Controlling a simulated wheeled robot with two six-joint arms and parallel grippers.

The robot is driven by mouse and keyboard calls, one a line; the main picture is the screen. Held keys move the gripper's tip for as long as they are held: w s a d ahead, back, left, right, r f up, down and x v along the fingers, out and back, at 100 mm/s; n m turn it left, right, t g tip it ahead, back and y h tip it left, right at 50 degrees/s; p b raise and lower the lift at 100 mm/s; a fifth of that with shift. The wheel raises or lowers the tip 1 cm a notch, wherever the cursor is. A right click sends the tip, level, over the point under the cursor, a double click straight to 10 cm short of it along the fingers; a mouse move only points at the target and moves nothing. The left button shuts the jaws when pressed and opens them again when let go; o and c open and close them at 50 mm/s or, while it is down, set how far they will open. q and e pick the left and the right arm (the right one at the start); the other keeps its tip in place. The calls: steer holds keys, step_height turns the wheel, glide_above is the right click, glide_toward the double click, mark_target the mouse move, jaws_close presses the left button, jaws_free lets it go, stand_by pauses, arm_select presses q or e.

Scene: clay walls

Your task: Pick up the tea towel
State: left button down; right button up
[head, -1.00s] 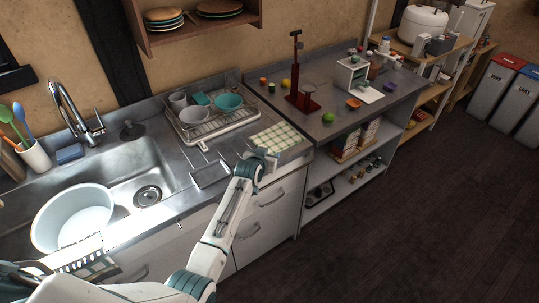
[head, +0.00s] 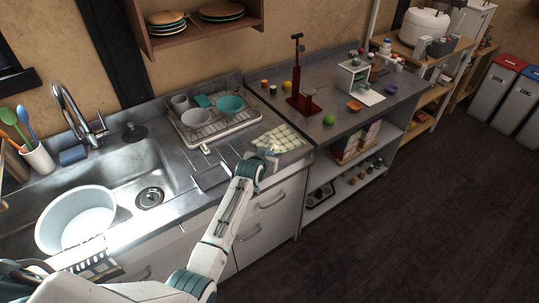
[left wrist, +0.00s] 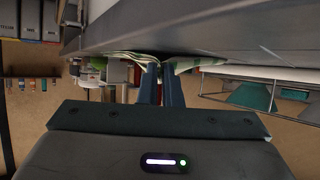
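The tea towel (head: 284,138) is pale with a green check. It lies on the worktop near the front edge, right of the dish rack. My left gripper (head: 268,156) is at the towel's near edge, by the counter front. In the left wrist view, the two fingers (left wrist: 161,72) are close together, and the towel's cloth (left wrist: 186,64) dips and bunches between their tips. Most of the towel is hidden in that view. My right gripper is not in view.
The dish rack (head: 229,129) holds bowls and a cup. The sink, with a white basin (head: 75,220), is to the left. A red stand (head: 298,96) and small items stand on the right worktop.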

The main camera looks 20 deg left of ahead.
arm_select(q)
step_height(320, 180, up, 11)
steer(key=p, duration=0.8)
steer(key=shift+f, duration=0.2)
step_height(320, 180, up, 9)
steer(key=p, duration=0.4)
